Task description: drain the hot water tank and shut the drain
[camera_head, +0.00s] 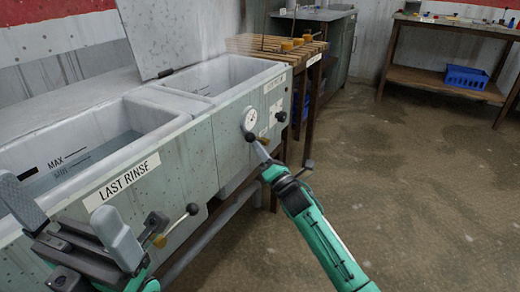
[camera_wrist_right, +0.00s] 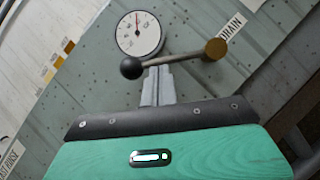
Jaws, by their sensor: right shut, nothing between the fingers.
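The hot water tank (camera_head: 226,130) is the right basin of the grey unit; no water level is readable inside. A round dial (camera_head: 250,118) is on its front, also in the right wrist view (camera_wrist_right: 139,34). The drain lever (camera_wrist_right: 180,57) beside the DRAIN label (camera_wrist_right: 233,24) has a black ball (camera_wrist_right: 131,67) and a brass hub (camera_wrist_right: 216,48); it lies roughly level in the head view, ball to the left. My right gripper (camera_head: 260,148) is shut and empty, fingertips at the lever's bar; contact cannot be told. My left gripper (camera_head: 62,205) is open and empty, lower left.
The LAST RINSE basin (camera_head: 150,118) on the left holds water. Another black-knobbed lever (camera_head: 191,209) sticks out below it. A grey lid (camera_head: 160,35) stands raised behind. A slatted wooden table (camera_head: 275,45) adjoins the tank. The floor (camera_head: 420,190) to the right is clear.

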